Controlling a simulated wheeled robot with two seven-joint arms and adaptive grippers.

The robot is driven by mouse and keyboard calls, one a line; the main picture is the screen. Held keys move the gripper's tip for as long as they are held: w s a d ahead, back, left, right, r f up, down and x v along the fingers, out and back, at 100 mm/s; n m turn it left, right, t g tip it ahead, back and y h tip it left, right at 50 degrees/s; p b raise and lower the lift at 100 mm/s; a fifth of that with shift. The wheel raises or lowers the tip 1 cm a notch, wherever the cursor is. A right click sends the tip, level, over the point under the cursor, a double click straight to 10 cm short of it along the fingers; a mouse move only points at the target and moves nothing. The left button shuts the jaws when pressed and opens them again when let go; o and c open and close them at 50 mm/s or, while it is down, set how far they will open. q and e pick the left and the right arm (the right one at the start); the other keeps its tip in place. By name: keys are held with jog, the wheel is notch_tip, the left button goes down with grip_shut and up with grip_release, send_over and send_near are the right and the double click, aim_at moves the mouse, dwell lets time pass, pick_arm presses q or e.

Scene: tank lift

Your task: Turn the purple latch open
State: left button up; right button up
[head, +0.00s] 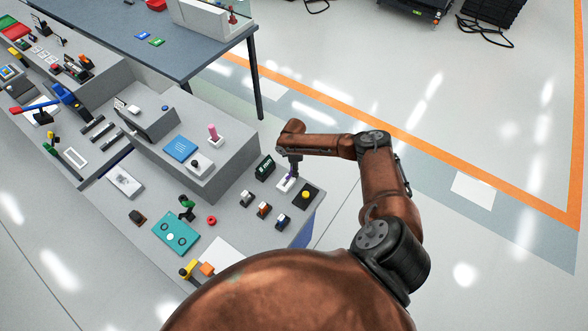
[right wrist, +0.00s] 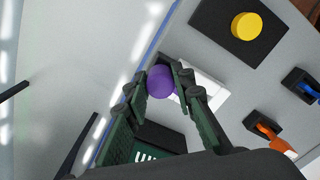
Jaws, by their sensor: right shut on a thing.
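The purple latch (head: 289,177) stands on a white base plate (head: 283,185) near the right end of the grey bench. In the right wrist view its round purple top (right wrist: 161,82) sits between the fingers of my right gripper (right wrist: 163,78), with the white plate (right wrist: 203,88) beside it. My right gripper (head: 292,171) comes down on it from above and is shut on it. The latch's lower part is mostly hidden by the fingers. My left gripper is in neither view.
A yellow button on a black pad (head: 305,194) is close to the right. A dark green display box (head: 265,168) is close to the left. Several small switches (head: 264,209) stand in front. A grey raised block (head: 215,165) lies farther left.

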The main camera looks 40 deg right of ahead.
jog(key=shift+a, duration=0.1)
grip_shut()
